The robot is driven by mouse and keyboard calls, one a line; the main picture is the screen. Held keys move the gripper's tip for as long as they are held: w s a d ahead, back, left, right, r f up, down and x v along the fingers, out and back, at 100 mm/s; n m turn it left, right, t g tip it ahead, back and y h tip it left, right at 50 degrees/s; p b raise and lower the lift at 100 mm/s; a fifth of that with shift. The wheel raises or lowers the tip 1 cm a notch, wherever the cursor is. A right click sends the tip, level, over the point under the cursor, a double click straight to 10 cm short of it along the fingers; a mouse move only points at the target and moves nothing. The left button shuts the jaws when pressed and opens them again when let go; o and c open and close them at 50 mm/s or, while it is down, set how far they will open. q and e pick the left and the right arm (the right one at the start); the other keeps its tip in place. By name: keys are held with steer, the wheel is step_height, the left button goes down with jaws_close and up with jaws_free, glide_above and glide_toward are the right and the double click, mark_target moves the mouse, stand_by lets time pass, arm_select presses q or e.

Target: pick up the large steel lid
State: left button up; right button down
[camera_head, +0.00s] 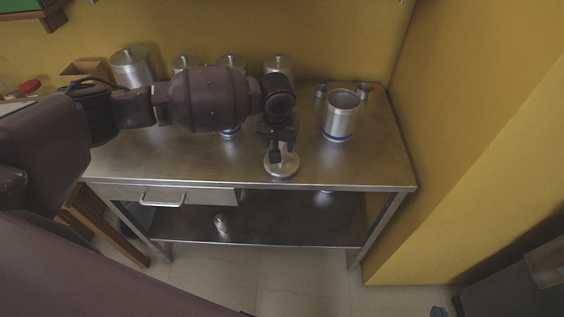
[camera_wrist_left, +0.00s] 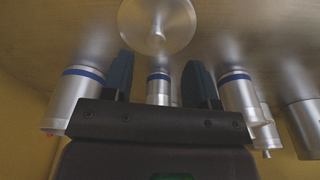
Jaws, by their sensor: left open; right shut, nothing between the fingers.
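The large steel lid (camera_head: 281,168) is a shiny round disc with a small central knob, lying near the front edge of the steel table. It shows in the left wrist view (camera_wrist_left: 157,22) at the top, beyond the fingertips. My left gripper (camera_head: 282,150) points down over the lid, open, with its two dark blue fingers (camera_wrist_left: 160,62) apart and nothing between them. The arm hides part of the lid in the head view. Of my right gripper (camera_head: 438,312), only a small dark tip shows at the bottom edge; it is shut and empty.
An open steel canister (camera_head: 340,120) with a blue band stands right of the lid. Several canisters, one at the back left (camera_head: 131,68), stand along the wall, partly behind my arm. Small canisters (camera_head: 363,90) stand at the back right. The front right tabletop (camera_head: 375,165) is clear.

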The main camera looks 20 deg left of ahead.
arm_select(q)
steer(key=f, duration=0.3)
steer(key=w+f+b, duration=0.1)
steer(key=f, duration=0.1)
steer(key=shift+d+f, duration=0.2)
steer(key=shift+f, duration=0.1)
jaws_close()
